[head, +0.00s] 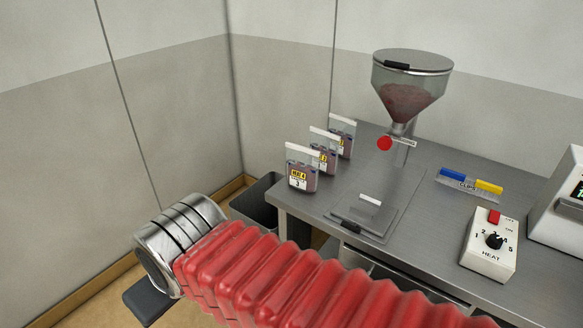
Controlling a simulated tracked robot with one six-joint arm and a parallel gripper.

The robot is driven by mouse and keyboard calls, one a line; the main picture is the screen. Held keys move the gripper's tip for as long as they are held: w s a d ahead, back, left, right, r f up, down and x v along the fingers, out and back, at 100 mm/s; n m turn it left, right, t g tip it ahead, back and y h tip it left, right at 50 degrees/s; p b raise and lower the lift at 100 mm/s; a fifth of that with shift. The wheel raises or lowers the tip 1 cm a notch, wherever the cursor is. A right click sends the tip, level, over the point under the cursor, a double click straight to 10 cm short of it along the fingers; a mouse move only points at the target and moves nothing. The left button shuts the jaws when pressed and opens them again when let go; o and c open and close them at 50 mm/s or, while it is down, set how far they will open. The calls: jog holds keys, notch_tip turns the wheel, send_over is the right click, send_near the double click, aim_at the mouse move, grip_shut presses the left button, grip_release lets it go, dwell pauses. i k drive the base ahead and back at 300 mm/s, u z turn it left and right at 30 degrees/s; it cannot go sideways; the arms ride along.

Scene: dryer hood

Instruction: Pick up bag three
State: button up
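Bag three (299,178) is the nearest of three upright bags at the left end of the grey metal bench (285,200). It has a pale top strip, a dark filling, and a yellow and white label reading "HEAT 4" and "3". My red ribbed arm crosses the lower part of the view and ends in a silver cuff at the left, apart from the bag.
Two similar bags (323,158) (343,142) stand close behind. A hopper (408,85) of dark grains stands at the back. A dark bin (255,207) is left of the bench. A clips holder (468,187) and heat control box (490,250) are to the right.

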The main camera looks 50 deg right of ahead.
aim_at(301, 163)
jog(key=z, duration=0.6)
jog(key=i, duration=0.9)
jog(key=z, duration=0.65)
